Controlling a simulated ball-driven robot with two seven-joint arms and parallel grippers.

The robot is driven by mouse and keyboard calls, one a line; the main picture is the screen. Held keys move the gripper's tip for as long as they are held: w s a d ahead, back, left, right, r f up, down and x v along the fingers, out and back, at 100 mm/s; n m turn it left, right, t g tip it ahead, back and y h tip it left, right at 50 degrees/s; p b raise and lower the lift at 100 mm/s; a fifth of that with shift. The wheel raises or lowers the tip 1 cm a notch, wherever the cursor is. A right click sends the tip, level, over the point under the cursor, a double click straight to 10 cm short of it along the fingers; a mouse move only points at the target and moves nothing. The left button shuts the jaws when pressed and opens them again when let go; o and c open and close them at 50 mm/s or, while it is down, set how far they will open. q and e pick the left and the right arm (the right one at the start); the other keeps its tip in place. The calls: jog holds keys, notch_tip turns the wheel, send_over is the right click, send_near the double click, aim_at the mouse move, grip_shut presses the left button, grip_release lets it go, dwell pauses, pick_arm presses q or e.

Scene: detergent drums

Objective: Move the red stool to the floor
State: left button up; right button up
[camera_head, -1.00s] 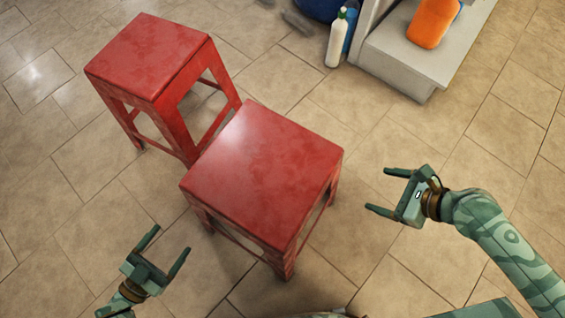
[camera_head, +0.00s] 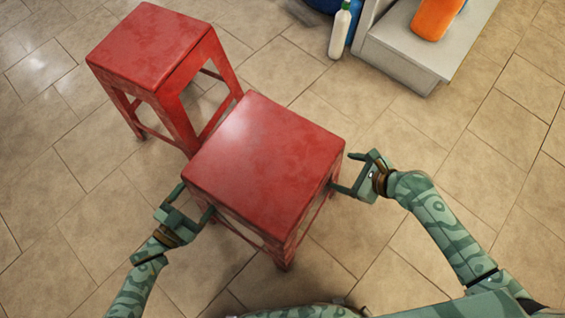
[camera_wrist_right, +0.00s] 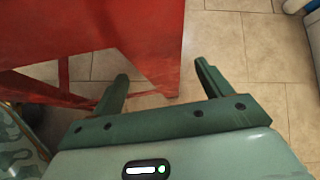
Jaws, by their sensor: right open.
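A red stool (camera_head: 265,160) with a square, scuffed seat stands upright nearest me; its lower legs are partly hidden. A second red stool (camera_head: 150,45) stands upright behind it to the left. My right gripper (camera_head: 341,172) is open at the near stool's right side, fingers pointing at its upper leg. In the right wrist view, the near stool (camera_wrist_right: 155,45) fills the upper left, and its leg shows partly between the open fingers (camera_wrist_right: 161,70). My left gripper (camera_head: 196,201) has its fingers apart at the near stool's left corner. Contact is unclear on both sides.
A grey shelf unit (camera_head: 395,65) holding an orange bottle (camera_head: 437,18) stands at the upper right. A white bottle (camera_head: 340,32) with a green cap stands on the floor beside it. The tiled floor (camera_head: 480,150) is clear at the right and the lower left.

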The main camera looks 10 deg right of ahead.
aim_at(337, 169)
jog(key=shift+x, duration=2.2)
pick_arm(q)
jog(key=x, duration=0.4)
jog(key=shift+w+d, duration=0.1)
grip_shut()
pick_arm(e)
grip_shut()
